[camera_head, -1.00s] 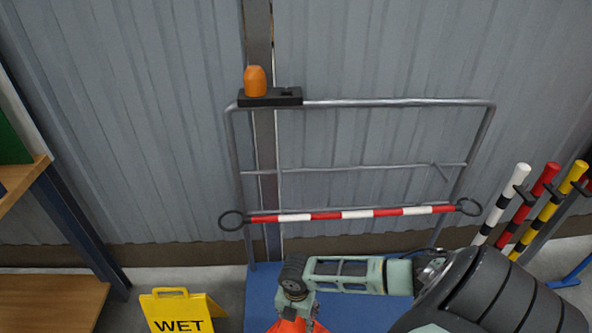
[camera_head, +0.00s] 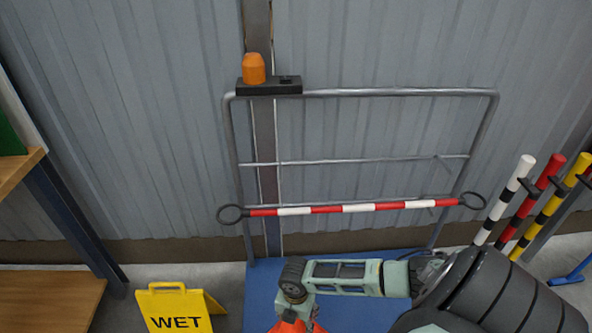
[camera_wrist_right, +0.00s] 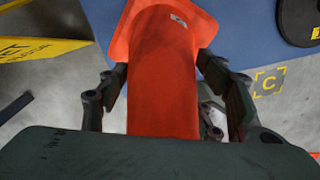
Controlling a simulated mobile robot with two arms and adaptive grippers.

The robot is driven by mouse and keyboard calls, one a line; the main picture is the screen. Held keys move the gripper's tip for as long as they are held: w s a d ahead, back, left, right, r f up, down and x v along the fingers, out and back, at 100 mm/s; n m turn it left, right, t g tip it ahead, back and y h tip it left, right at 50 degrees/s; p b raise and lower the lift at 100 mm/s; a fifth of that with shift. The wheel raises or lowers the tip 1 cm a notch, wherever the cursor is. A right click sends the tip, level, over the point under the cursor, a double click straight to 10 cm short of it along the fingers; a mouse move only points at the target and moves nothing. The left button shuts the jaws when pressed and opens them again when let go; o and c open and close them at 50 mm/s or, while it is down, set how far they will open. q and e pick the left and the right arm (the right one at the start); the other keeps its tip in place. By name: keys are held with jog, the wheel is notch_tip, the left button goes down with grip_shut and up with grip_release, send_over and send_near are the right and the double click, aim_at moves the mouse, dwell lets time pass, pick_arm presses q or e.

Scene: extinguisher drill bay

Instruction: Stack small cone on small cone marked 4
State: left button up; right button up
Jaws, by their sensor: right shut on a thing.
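An orange-red small cone (camera_wrist_right: 163,80) sits between the fingers of my right gripper (camera_wrist_right: 168,95) in the right wrist view, with its wider base at the top of that picture. My right gripper is shut on it. In the head view only a bit of the orange cone (camera_head: 292,326) shows at the bottom edge, under my right wrist. A small pale label is on the cone near its base, too small to read. My left gripper is not in view.
A yellow WET floor sign (camera_head: 178,308) stands left of the blue mat (camera_head: 262,290). Behind are a metal barrier frame (camera_head: 362,93) and a red-white bar (camera_head: 358,208). Striped poles (camera_head: 505,200) stand at the right. A wooden shelf (camera_head: 45,300) is at the left.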

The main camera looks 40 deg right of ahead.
notch_tip(320, 180, down, 8)
jog(key=b, duration=0.5)
jog(key=shift+r+b, duration=0.15)
jog(key=shift+b, duration=0.15)
jog(key=o, duration=1.3)
jog(key=shift+w, duration=0.1)
jog(key=shift+c, duration=0.2)
jog(key=o, duration=0.6)
jog(key=shift+c, duration=0.2)
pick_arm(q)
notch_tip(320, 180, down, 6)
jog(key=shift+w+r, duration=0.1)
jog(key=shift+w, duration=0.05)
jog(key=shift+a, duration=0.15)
pick_arm(e)
notch_tip(320, 180, up, 8)
